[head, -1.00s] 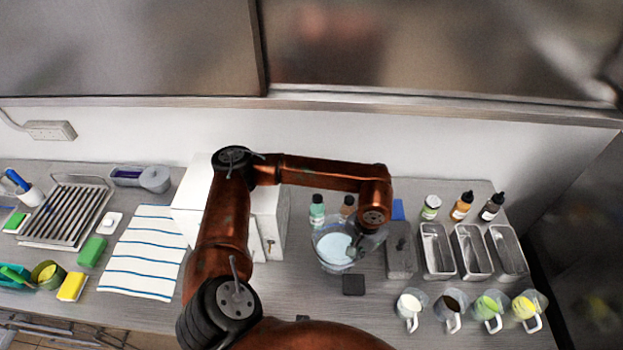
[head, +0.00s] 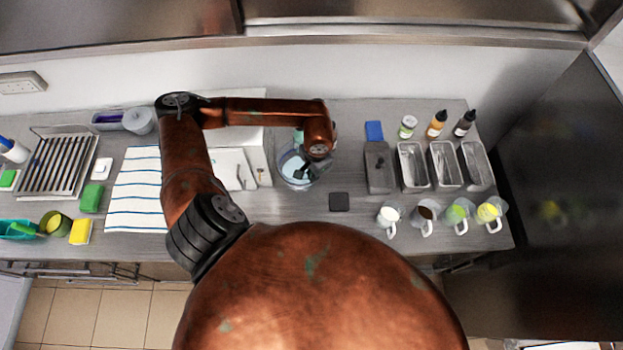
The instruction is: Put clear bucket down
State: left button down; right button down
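The clear bucket (head: 293,172) stands out as a round see-through vessel with pale blue contents, over the middle of the counter beside the white box. My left gripper (head: 310,167) reaches down at its right rim and appears shut on it; the fingertips are small and partly hidden by the wrist. I cannot tell whether the bucket's base touches the counter. My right gripper is not in view.
A black square pad (head: 339,201) lies right of the bucket. Metal pans (head: 443,166), bottles (head: 437,124) and several filled jugs (head: 457,216) stand further right. A white box (head: 255,150), a striped towel (head: 137,190) and a drying rack (head: 58,165) are left.

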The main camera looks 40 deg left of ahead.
pick_arm(q)
notch_tip(320, 180, down, 4)
jog(key=shift+r+p, duration=0.1)
jog(key=shift+p, duration=0.45)
jog(key=c, duration=2.2)
grip_release()
jog(key=shift+o, duration=0.2)
